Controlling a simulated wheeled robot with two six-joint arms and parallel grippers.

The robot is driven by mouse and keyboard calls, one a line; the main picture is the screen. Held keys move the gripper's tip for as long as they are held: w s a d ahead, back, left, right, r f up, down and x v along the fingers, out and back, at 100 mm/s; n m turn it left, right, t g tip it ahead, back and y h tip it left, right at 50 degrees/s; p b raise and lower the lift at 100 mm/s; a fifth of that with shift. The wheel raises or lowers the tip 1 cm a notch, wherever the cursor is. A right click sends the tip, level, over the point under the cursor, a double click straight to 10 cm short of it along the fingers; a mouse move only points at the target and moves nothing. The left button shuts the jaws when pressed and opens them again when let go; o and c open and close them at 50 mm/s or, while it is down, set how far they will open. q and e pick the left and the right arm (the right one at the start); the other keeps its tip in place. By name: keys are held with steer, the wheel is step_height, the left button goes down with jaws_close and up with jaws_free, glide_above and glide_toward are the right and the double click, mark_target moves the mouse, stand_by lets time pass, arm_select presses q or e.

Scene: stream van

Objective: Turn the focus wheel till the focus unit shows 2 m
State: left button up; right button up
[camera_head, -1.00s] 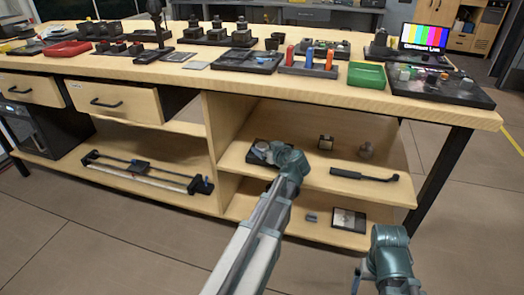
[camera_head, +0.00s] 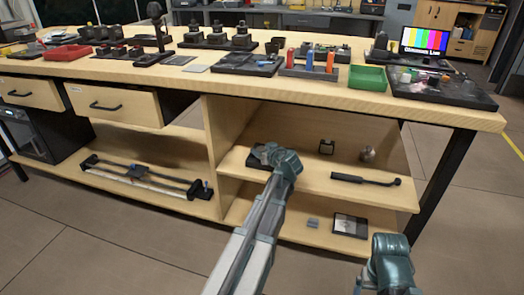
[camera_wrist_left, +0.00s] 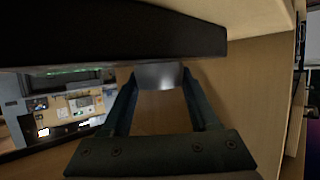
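The focus unit appears to be the dark flat device (camera_head: 257,156) on the middle shelf under the bench, mostly hidden by my left wrist. In the left wrist view, a black slab (camera_wrist_left: 110,35), apparently part of this unit, crosses the top. A grey, shiny round piece (camera_wrist_left: 158,76), apparently the focus wheel, fills the gap between the fingertips of my left gripper (camera_wrist_left: 159,84), which look closed against both its sides. My left gripper's fingers are hidden in the head view. No focus reading is visible. My right arm shows at lower right; its gripper is not visible.
The middle shelf (camera_head: 310,183) also holds a dark handled tool (camera_head: 366,180), a small dark box (camera_head: 326,146) and a round grey item (camera_head: 367,154). The shelf's divider panel (camera_head: 228,130) stands left of my left wrist. The bench top (camera_head: 330,92) is crowded.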

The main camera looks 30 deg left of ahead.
arm_select(q)
steer(key=c, duration=0.5)
steer(key=shift+s+m+t+h, duration=0.2)
steer(key=shift+m+t+h, duration=0.1)
steer(key=shift+m+t, duration=0.2)
steer(key=shift+w+m+t+h, duration=0.15)
steer(key=shift+m+t+h, duration=0.35)
steer(key=shift+m, duration=0.1)
steer(key=o, duration=1.3)
steer(key=shift+o, duration=0.2)
steer(key=shift+d, duration=0.1)
steer(key=p+v, duration=0.5)
steer(key=v, duration=0.8)
steer(key=shift+s, duration=0.3)
steer(key=shift+d+r, duration=0.1)
steer(key=shift+d, duration=0.05)
